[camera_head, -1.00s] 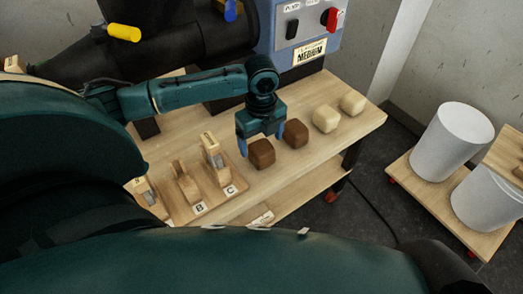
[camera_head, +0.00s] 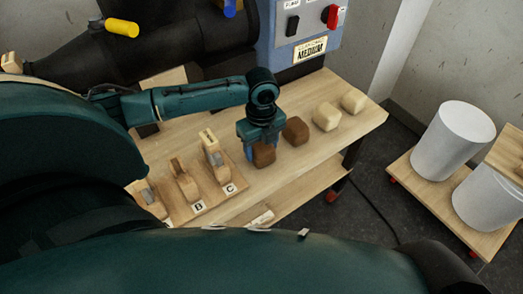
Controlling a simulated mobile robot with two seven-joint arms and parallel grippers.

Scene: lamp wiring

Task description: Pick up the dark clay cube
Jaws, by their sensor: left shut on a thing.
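A dark brown clay cube (camera_head: 264,155) with rounded edges is at the near end of a row on the wooden bench (camera_head: 337,144). My left gripper (camera_head: 259,149) comes down over it from above and is shut on it. The gripper partly hides its back and upper side. I cannot tell whether the cube touches the bench or is slightly above it. A second dark brown cube (camera_head: 296,131) sits close by, behind and to the right. My right gripper is not in view.
Two pale cubes (camera_head: 326,116) (camera_head: 353,102) continue the row to the right. A wooden rack (camera_head: 230,189) with several wooden pieces and letter labels stands left of the gripper. A blue-grey control box (camera_head: 300,36) stands behind. White bins (camera_head: 451,140) stand on a low cart at right.

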